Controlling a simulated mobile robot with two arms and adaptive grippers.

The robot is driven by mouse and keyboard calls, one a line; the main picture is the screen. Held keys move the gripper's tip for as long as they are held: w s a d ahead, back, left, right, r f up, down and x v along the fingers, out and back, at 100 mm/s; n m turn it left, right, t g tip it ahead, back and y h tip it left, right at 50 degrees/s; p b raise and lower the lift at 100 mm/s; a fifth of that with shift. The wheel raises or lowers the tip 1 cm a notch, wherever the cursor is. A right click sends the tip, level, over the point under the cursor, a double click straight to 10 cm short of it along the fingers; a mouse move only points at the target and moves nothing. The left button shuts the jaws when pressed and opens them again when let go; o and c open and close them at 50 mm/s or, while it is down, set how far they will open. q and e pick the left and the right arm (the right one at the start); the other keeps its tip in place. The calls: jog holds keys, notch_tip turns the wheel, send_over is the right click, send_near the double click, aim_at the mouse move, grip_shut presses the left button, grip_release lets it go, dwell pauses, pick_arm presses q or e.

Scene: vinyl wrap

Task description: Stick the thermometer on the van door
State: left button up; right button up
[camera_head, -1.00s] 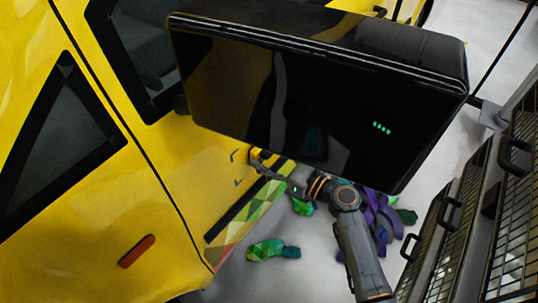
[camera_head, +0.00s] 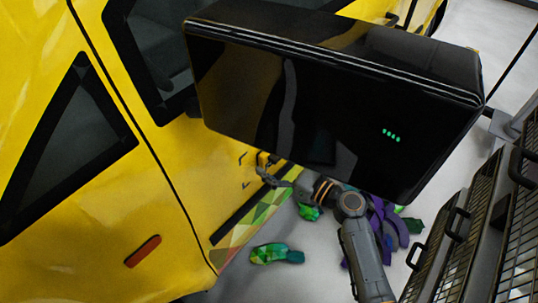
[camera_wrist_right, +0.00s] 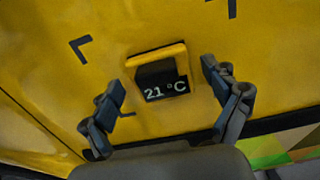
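The thermometer (camera_wrist_right: 165,88) is a small block with a yellow frame and a black display reading 21 °C. In the right wrist view it sits against the yellow van door (camera_wrist_right: 190,125), slightly tilted, among black corner marks (camera_wrist_right: 80,47). My right gripper (camera_wrist_right: 166,98) is open, with one finger on each side of the thermometer and a visible gap to both. In the head view my right gripper (camera_head: 263,172) is at the lower van door (camera_head: 205,165), beside the corner marks. Whether the thermometer fully touches the door is unclear. My left gripper is out of view.
A large black box-like screen (camera_head: 330,110) with green lights blocks much of the head view. A grey rack with mesh drawers (camera_head: 470,220) stands at the right. Green and purple wrap pieces (camera_head: 275,254) lie on the floor. A patterned wrap strip (camera_head: 252,218) runs along the door's lower part.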

jog(key=shift+d, duration=0.1)
jog(key=shift+s+d+f, duration=0.1)
jog(key=shift+s+d, duration=0.2)
jog(key=shift+d, duration=0.15)
jog(key=v, duration=1.1)
jog(key=s+d+f+n+g+h+p, duration=0.1)
jog(key=s+d+f+n+g+h, duration=0.2)
jog(key=f, duration=0.8)
jog(key=s+d+f+n+h+p, duration=0.1)
jog(key=s+d+f+n+h, duration=0.3)
jog(key=f, duration=0.7)
jog(key=s+f+n+g+h+p, duration=0.15)
jog(key=s+f, duration=0.25)
jog(key=f, duration=0.7)
jog(key=s+d+f+n+g+h, duration=0.1)
jog(key=s+f+n, duration=0.3)
jog(key=s, duration=0.5)
jog(key=s+d+f+n+g+h+p, duration=0.1)
jog(key=s+d+f+n+g+h, duration=0.1)
jog(key=s+n, duration=0.7)
jog(key=s+d+f+n+g+h, duration=0.2)
jog(key=s+d+f+n, duration=0.3)
jog(key=s, duration=0.5)
jog(key=shift+s+f+n+h, duration=0.2)
jog(key=shift+f+n+h, duration=0.35)
jog(key=shift+f, duration=0.4)
